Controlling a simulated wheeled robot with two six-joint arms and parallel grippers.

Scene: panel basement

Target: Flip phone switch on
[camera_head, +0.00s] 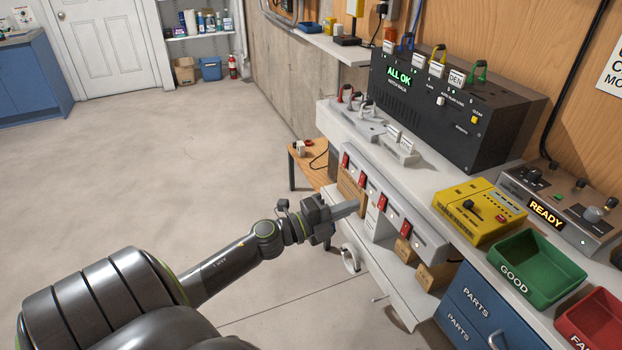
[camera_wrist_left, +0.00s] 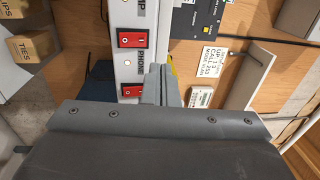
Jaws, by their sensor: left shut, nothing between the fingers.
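A white switch strip (camera_head: 393,213) with several red rocker switches runs along the bench front in the head view. In the left wrist view the word PHONE is on the strip (camera_wrist_left: 127,75), just above a red switch (camera_wrist_left: 131,91). My gripper covers part of that switch's right side. Another red switch (camera_wrist_left: 136,39) with white marks shows higher up. My left gripper (camera_head: 354,207) is shut and empty, its tips close to the strip; in the wrist view the fingers (camera_wrist_left: 158,72) lie beside the PHONE switch. I cannot tell contact or the rocker's position. My right gripper is out of view.
A black box (camera_head: 440,115) reading ALL OK stands behind the strip. A yellow device (camera_head: 470,205), a green GOOD bin (camera_head: 537,267) and a red bin (camera_head: 590,325) stand at right. A shelf (camera_head: 390,285) lies below the strip. Open floor is at left.

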